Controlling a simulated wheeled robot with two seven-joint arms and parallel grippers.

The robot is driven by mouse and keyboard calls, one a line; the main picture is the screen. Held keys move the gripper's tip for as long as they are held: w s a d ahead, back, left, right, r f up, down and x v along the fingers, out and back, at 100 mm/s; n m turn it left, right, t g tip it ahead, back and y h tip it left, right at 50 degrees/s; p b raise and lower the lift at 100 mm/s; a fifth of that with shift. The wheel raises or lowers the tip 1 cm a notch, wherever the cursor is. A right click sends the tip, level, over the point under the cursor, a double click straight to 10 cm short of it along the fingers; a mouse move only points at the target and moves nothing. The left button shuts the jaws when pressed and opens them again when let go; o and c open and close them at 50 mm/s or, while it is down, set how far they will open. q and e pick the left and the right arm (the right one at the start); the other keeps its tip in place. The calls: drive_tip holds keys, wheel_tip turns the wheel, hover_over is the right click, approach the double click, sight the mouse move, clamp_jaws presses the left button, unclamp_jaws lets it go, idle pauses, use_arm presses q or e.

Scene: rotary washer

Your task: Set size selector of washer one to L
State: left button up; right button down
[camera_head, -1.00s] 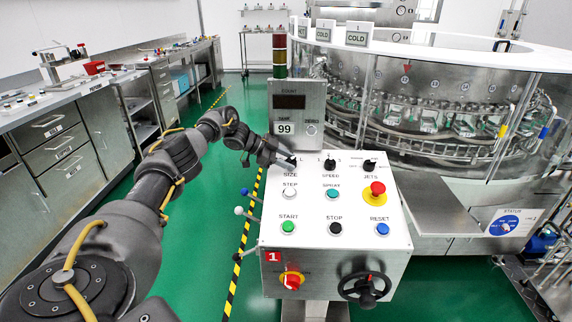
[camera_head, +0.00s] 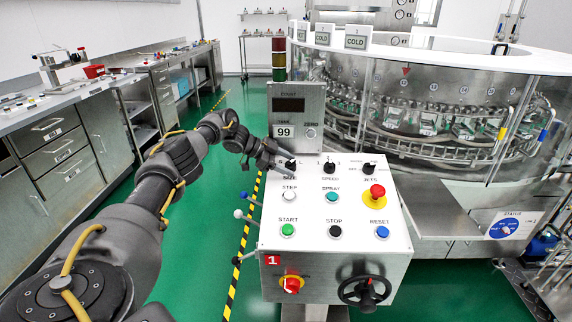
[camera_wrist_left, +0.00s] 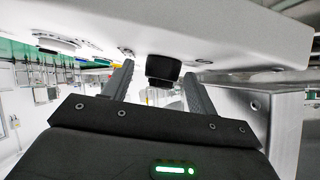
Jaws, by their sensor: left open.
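The white control panel of washer one (camera_head: 357,208) has a red "1" tag on its front. Its size selector (camera_head: 291,164) is a black knob at the panel's back left, and most of the SIZE label is covered by my finger. My left gripper (camera_head: 284,166) is open, with its fingers on either side of this knob. In the left wrist view the black knob (camera_wrist_left: 163,68) sits between the two spread fingertips (camera_wrist_left: 158,80), with gaps at both sides. Its pointer direction and the letters around it cannot be read.
The speed selector (camera_head: 329,168) and jets selector (camera_head: 368,168) stand to the right. The STEP button (camera_head: 289,195) is just in front of my gripper. A counter box (camera_head: 298,115) showing 99 rises behind. A red emergency button (camera_head: 377,192) is at the right.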

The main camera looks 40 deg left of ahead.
use_arm(q)
drive_tip(key=v, duration=1)
drive_tip(key=shift+s+a+r, duration=0.25)
use_arm(e)
drive_tip(key=shift+s+f, duration=0.3)
drive_tip(key=shift+f, duration=0.1)
drive_tip(key=shift+w+d+r, duration=0.1)
drive_tip(key=shift+w+d, duration=0.05)
drive_tip(key=shift+w, duration=0.05)
